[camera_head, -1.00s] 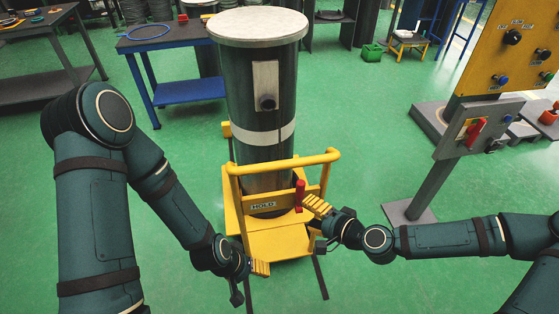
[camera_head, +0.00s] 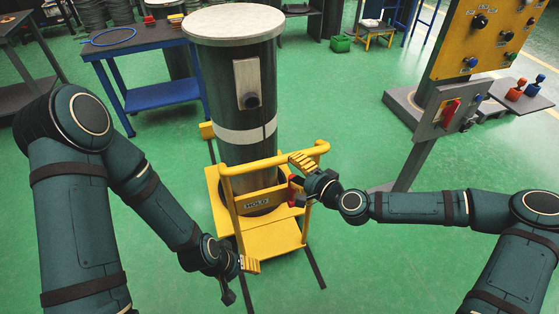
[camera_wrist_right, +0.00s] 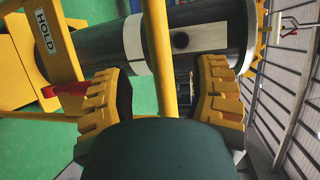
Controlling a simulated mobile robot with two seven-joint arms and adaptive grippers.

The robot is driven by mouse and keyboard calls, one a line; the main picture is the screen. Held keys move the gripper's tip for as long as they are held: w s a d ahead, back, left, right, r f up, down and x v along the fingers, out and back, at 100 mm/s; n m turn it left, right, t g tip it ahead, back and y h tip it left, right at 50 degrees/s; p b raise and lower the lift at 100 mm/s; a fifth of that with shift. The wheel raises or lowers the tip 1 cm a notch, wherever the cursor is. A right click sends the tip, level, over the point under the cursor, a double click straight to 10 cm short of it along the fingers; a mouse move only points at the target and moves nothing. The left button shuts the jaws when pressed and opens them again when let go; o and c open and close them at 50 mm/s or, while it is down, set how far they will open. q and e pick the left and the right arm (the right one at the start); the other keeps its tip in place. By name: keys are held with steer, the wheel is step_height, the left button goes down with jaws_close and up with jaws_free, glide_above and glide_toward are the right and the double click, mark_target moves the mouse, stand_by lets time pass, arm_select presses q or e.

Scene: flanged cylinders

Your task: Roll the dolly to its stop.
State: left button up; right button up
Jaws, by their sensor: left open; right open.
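The yellow dolly (camera_head: 262,236) stands on the green floor and carries a tall dark cylinder (camera_head: 232,105) with a white band and pale top. Its raised push bar (camera_head: 257,163) faces me, above a HOLD plate (camera_head: 257,204). A red lever (camera_head: 292,191) beside the plate is partly hidden by my right gripper (camera_head: 302,163). The right gripper is open at the bar's right part; in the right wrist view the yellow bar (camera_wrist_right: 160,60) runs between its spread fingers (camera_wrist_right: 165,100). My left gripper (camera_head: 249,265) is open and empty, low in front of the dolly's left side.
Dark rails (camera_head: 315,268) run along the floor under the dolly. A yellow control panel (camera_head: 490,40) on a grey post stands at the right. A blue table (camera_head: 160,95) stands behind on the left. The floor between dolly and panel is clear.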

mark_target(283, 163)
steer(key=x, duration=0.7)
steer(key=shift+c, duration=0.4)
steer(key=shift+s, duration=0.1)
jaws_close()
